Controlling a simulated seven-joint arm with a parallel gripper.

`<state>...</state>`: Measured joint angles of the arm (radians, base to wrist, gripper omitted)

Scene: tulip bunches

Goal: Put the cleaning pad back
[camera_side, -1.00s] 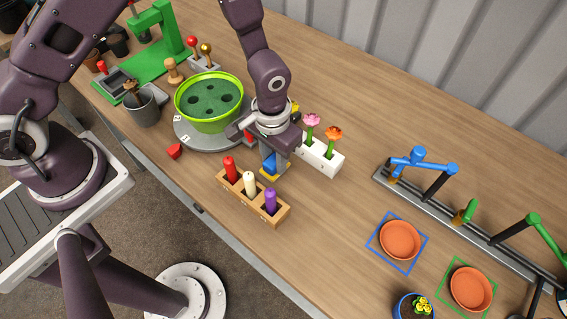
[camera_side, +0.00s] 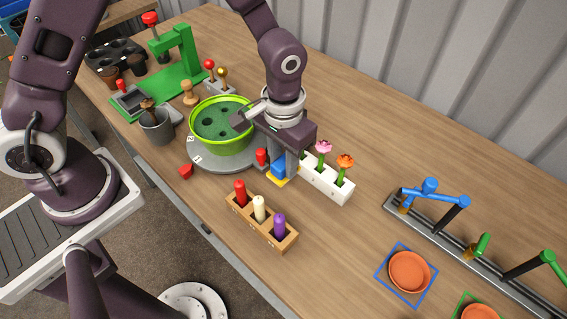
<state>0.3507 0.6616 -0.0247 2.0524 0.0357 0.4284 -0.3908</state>
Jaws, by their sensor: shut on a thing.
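The cleaning pad appears to be the small blue block with a yellow underside (camera_side: 278,171). My gripper (camera_side: 283,165) points down and is shut on it. The pad is between the wooden rack of coloured pegs (camera_side: 262,222) and the white flower block (camera_side: 326,183), just right of the turntable. The fingers hide part of the pad, and I cannot tell whether it touches the table.
A lime-rimmed green bowl (camera_side: 222,130) stands on the grey turntable (camera_side: 206,161), close left of my gripper. A small red knob (camera_side: 261,157) is beside the fingers. A red piece (camera_side: 186,172) lies near the table edge. Open table lies right of the rack.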

